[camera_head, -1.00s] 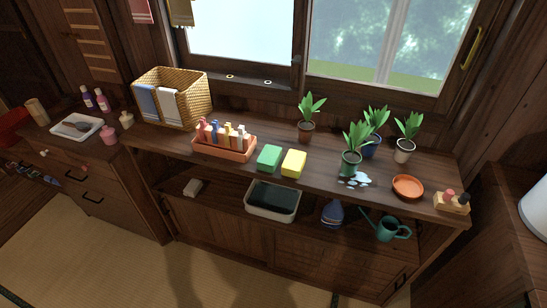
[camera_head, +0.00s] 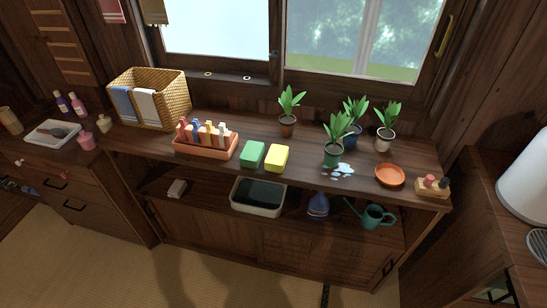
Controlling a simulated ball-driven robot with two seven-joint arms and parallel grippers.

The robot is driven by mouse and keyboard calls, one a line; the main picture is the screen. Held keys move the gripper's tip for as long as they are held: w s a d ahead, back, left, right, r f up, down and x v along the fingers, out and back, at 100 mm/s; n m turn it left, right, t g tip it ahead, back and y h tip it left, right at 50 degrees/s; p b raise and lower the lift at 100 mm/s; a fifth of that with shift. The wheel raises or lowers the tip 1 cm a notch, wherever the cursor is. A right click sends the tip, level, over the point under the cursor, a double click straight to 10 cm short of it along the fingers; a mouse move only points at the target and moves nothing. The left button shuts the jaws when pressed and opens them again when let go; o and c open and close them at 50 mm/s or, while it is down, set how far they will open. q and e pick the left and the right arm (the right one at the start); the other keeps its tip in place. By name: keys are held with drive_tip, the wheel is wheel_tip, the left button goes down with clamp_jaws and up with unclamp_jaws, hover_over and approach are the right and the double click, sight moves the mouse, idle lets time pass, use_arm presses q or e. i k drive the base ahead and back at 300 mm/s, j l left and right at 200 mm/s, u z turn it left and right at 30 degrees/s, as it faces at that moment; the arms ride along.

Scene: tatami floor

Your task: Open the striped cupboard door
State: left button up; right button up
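A dark wooden panel with pale horizontal slats (camera_head: 62,40) stands at the upper left. It is cut off by the top edge, and I cannot tell whether it is the striped cupboard door. Under the window, the low cupboard has plain wooden panels (camera_head: 220,233) below an open shelf, and they look shut. No other striped door is clear to me. Neither of my grippers is in view.
The low cupboard's top (camera_head: 305,158) holds a wicker basket (camera_head: 177,97), potted plants, sponges and an orange saucer (camera_head: 390,175). A watering can (camera_head: 374,217) stands on its shelf. Another wooden cabinet (camera_head: 480,205) stands close at right. The tatami floor (camera_head: 95,270) in front is clear.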

sight(350, 262)
drive_tip(key=l+z, duration=0.1)
drive_tip(key=z, duration=0.3)
drive_tip(key=l+z, duration=0.1)
drive_tip(key=z, duration=0.3)
drive_tip(key=l+z, duration=0.1)
drive_tip(key=z, duration=0.3)
drive_tip(key=l+z, duration=0.1)
drive_tip(key=z, duration=0.25)
drive_tip(key=i+l, duration=0.1)
drive_tip(key=l, duration=0.25)
drive_tip(key=i+l, duration=0.1)
drive_tip(key=l, duration=0.3)
drive_tip(key=i+l, duration=0.15)
drive_tip(key=l, duration=0.2)
